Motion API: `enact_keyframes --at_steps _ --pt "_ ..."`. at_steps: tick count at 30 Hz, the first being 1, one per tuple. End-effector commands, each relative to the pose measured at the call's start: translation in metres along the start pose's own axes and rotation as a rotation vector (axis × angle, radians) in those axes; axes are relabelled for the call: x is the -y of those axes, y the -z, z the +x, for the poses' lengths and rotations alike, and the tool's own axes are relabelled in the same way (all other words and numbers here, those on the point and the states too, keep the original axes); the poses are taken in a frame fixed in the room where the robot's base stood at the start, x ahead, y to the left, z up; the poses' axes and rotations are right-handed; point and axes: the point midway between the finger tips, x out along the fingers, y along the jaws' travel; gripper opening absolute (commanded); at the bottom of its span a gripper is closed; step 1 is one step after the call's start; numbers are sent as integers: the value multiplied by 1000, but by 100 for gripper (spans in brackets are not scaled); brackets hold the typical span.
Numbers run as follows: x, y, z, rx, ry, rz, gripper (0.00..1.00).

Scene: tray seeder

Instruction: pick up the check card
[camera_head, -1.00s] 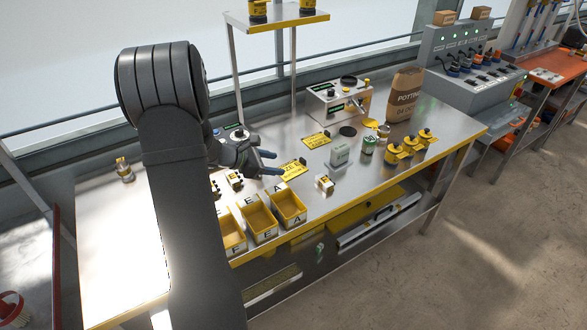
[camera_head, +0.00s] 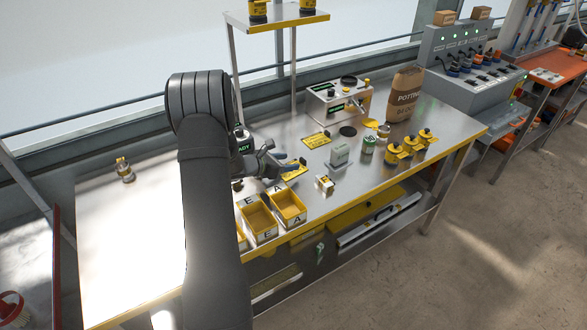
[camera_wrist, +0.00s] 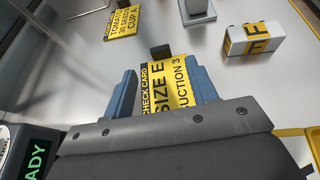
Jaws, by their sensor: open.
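The check card (camera_wrist: 165,92) is a yellow and black card reading "CHECK CARD SIZE E". In the wrist view it shows between the two blue fingers of my gripper (camera_wrist: 162,76), partly hidden by the gripper body. A small black block (camera_wrist: 160,51) stands at its far end. In the head view the card (camera_head: 294,173) lies on the steel bench, partly covered by my gripper (camera_head: 292,169). The fingers are open, one on each side of the card. I cannot tell how high they are above the bench.
Another yellow card (camera_head: 316,140) lies farther back, reading "TOMATO" and "CUP A". A small white block with a yellow label (camera_head: 325,184) stands to the right. Yellow bins (camera_head: 262,239) line the front edge. A device with a green "READY" display (camera_wrist: 38,158) is close on the left.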

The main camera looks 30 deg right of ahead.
Motion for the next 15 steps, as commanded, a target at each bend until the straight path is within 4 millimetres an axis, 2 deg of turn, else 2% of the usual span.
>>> enact_keyframes --at_steps 5,12,15 --pt "0 0 16 0 1 1 53" --pt "0 0 52 0 1 0 53" --pt "0 0 59 0 0 0 53"
